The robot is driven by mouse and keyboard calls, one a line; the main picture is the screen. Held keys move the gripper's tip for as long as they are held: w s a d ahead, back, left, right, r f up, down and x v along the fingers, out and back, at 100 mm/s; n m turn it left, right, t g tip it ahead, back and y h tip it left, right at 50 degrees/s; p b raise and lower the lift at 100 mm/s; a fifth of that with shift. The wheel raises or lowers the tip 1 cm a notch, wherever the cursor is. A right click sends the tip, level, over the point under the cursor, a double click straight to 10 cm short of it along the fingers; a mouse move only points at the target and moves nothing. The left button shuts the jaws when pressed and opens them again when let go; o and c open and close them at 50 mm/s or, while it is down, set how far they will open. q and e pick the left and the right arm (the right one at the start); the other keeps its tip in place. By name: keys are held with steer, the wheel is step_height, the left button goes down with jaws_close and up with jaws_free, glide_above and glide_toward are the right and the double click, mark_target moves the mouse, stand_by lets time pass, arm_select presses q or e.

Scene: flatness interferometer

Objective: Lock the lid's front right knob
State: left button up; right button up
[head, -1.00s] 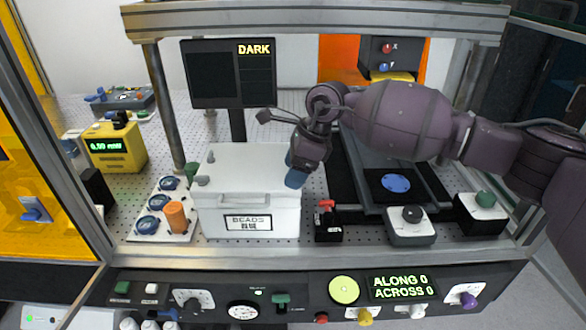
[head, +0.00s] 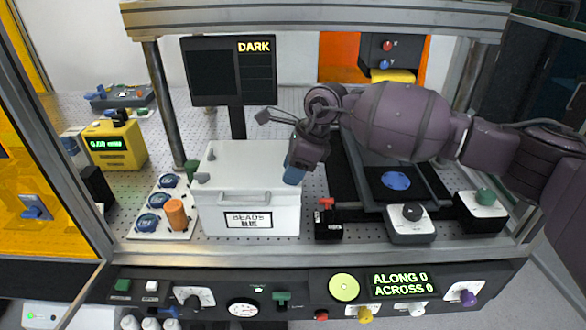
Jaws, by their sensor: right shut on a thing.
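The white box labelled BEADS (head: 222,221) stands on the perforated plate, with its white lid (head: 250,165) on top. Two grey knobs show on the lid's left side: the front left knob (head: 203,179) and the back left knob (head: 210,148). My right gripper (head: 293,176) reaches in from the right. Its blue fingertips are down at the lid's front right corner and are shut on the front right knob, which the fingers hide. The back right of the lid is partly behind the gripper. My left gripper is out of view.
A black block with a red lever (head: 327,222) stands just right of the box. An orange cylinder (head: 176,214) and a tray of blue-topped round parts (head: 148,225) are close on the left. A metal frame post (head: 166,105) rises behind the tray.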

steer(key=shift+f+m+t+b, duration=0.1)
steer(key=shift+m+t+b, duration=0.4)
steer(key=shift+m, duration=0.6)
steer(key=m+t+b, duration=0.1)
steer(key=m, duration=0.1)
steer(key=shift+s+m, duration=0.15)
steer(key=shift+m, duration=0.25)
steer(key=m+t+h, duration=0.1)
steer(key=m, duration=0.2)
steer(key=shift+s+a+m+b, duration=0.1)
steer(key=shift+m+b, duration=0.2)
steer(key=shift+b, duration=0.1)
steer(key=m, duration=0.2)
steer(key=shift+a+m+t+h+b, duration=0.1)
steer(key=shift+m+t+h+b, duration=0.2)
steer(key=shift+t+h, duration=0.1)
steer(key=m+h, duration=0.1)
steer(key=m, duration=0.2)
steer(key=shift+s+a+t, duration=0.1)
steer(key=shift+t, duration=0.2)
steer(key=shift+m+h+b, duration=0.3)
steer(key=shift+m+h, duration=0.3)
steer(key=shift+m, duration=0.8)
